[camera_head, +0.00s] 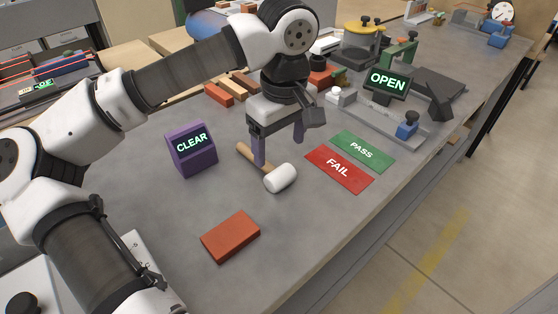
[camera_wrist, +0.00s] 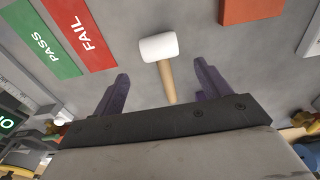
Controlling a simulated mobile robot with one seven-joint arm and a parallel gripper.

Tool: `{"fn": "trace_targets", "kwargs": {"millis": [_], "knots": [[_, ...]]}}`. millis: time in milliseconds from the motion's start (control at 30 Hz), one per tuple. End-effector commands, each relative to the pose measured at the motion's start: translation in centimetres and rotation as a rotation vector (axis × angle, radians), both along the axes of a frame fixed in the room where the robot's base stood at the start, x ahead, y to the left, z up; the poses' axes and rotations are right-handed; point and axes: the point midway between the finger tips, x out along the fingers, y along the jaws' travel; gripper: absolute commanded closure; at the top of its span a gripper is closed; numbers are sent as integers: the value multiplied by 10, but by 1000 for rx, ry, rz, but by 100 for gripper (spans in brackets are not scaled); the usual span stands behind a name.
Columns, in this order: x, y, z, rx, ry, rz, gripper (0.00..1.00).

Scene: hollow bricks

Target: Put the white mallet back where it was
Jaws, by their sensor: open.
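The white mallet (camera_head: 281,178) lies on the grey table, with its white head toward the front and its wooden handle (camera_head: 251,156) running back to the left. My gripper (camera_head: 278,150) is above the handle, fingers pointing down. In the wrist view, the mallet's white head (camera_wrist: 158,47) and part of its handle (camera_wrist: 167,82) show between the two purple fingers of my gripper (camera_wrist: 160,85), with gaps on both sides. The fingers are open and hold nothing.
A red FAIL mat (camera_head: 339,169) and a green PASS mat (camera_head: 363,151) lie to the right. A purple CLEAR sign (camera_head: 192,149) stands left. A red brick (camera_head: 231,237) lies in front. Behind are several bricks (camera_head: 218,94) and an OPEN display (camera_head: 387,82).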

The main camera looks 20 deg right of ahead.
Motion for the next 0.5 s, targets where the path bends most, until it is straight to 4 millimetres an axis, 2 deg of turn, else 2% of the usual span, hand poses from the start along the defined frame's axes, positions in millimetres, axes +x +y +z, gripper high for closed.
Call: {"fn": "trace_targets", "kwargs": {"millis": [100,200,500], "knots": [[-1,-1,21,0,-2,0,24],[-2,-1,33,0,-1,-1,24],[-3,-1,41,1,0,-2,24]]}}
